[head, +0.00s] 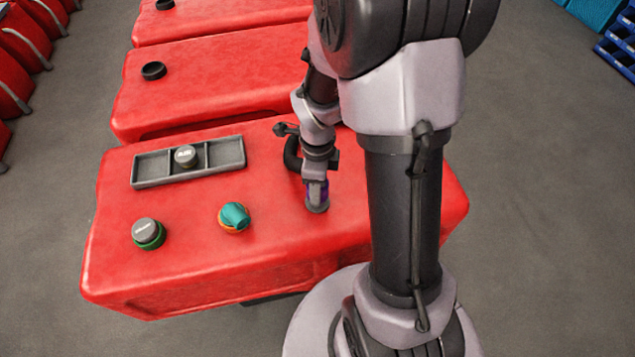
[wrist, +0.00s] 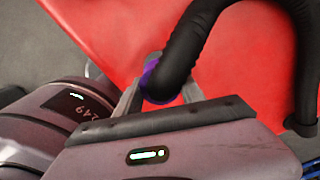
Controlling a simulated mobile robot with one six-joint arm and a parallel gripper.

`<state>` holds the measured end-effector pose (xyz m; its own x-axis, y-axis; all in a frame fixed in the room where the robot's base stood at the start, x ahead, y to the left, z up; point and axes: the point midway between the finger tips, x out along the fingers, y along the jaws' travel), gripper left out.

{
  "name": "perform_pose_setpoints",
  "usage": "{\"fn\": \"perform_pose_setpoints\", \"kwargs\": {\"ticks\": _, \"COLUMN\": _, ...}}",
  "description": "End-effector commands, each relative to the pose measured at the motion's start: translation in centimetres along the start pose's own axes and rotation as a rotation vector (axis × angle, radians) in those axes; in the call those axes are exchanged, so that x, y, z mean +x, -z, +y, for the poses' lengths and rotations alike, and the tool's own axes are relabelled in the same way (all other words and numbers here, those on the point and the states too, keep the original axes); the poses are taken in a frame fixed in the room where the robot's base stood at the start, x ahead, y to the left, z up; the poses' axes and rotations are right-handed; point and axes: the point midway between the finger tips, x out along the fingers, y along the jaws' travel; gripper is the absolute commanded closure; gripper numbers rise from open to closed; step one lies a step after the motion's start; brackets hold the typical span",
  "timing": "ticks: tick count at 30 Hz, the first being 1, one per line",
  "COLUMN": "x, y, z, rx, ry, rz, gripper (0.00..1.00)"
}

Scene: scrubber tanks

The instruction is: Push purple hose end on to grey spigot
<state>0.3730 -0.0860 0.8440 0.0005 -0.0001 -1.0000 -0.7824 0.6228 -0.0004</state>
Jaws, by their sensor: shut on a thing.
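My gripper (head: 316,190) is shut on the purple hose end (head: 325,190), low over the right part of the nearest red tank (head: 260,235). In the wrist view the purple hose end (wrist: 151,74) sits between the two fingers, with the black hose (wrist: 190,42) bending up and away from it. Below the purple end, a short grey piece, seemingly the grey spigot (head: 317,207), stands on the tank top. The purple end is right at the spigot and roughly in line with it. My fingers hide the join, so I cannot tell how far it is on.
A grey divided tray (head: 145,170) holding a grey cap (head: 185,156) lies on the tank. A green-ringed grey cap (head: 148,234) and a teal knob (head: 234,216) stand left of my gripper. More red tanks stand behind. The floor in front is clear.

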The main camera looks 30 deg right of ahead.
Motion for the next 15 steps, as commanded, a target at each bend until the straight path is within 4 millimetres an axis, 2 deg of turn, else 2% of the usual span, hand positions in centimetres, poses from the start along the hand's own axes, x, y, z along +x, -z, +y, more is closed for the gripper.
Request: {"fn": "perform_pose_setpoints", "kwargs": {"ticks": 15, "x": 1.6, "y": 0.0, "z": 0.0, "rx": 0.0, "ry": 0.0, "rz": 0.0, "gripper": 0.94}}
